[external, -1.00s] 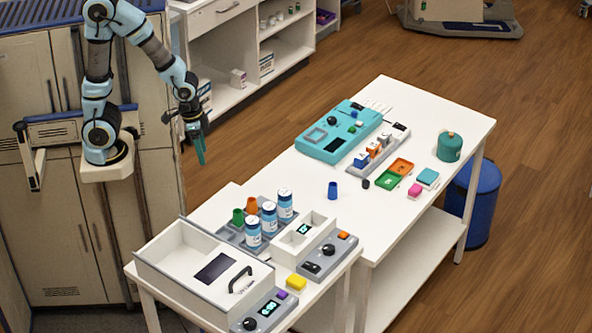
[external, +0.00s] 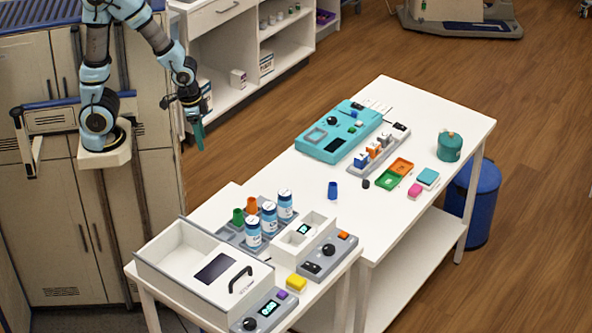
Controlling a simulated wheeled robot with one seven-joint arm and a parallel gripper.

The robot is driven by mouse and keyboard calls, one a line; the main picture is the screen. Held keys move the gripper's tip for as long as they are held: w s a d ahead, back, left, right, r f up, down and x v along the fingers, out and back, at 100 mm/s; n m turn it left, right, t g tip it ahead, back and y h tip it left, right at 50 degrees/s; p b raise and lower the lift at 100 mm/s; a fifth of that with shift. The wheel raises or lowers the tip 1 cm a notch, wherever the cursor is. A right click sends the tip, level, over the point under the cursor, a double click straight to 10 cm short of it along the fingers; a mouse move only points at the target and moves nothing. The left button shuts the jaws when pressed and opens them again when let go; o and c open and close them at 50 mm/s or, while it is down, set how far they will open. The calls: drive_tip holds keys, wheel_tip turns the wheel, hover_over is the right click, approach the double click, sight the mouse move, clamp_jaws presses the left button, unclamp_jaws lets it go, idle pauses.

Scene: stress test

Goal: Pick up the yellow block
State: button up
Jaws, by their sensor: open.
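The yellow block (external: 296,283) lies on the front part of the white table, beside the grey box with the black handle and just below a grey control unit with a black knob. My gripper (external: 199,138) hangs in the air to the left of the table, pointing down, far above and behind the yellow block. It is open, and nothing shows between its fingers. The yellow block is in full view and nothing touches it from above.
A purple block (external: 282,295) sits close to the yellow block. Several blue-and-white bottles (external: 269,217) stand in a rack behind the grey box (external: 170,277).

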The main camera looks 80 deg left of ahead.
drive_tip(key=w+d+f+m+t+b, duration=0.2)
drive_tip(key=w+d+f+b, duration=0.2)
drive_tip(key=w+d, duration=0.1)
drive_tip(key=m+t+h+b, duration=0.55)
drive_tip(key=h+b, duration=0.25)
drive_tip(key=b, duration=0.2)
approach(291, 277)
wheel_tip(291, 277, up, 6)
drive_tip(key=w+d, duration=0.1)
drive_tip(key=w, duration=0.1)
drive_tip(key=shift+g, duration=0.25)
wheel_tip(291, 277, down, 8)
drive_tip(key=shift+d+r+p, duration=0.15)
drive_tip(key=shift+p, duration=1.1)
drive_tip(key=shift+w+d, duration=0.45)
drive_tip(key=shift+p+x, duration=1.25)
drive_tip(key=shift+x, duration=1.95)
clamp_jaws()
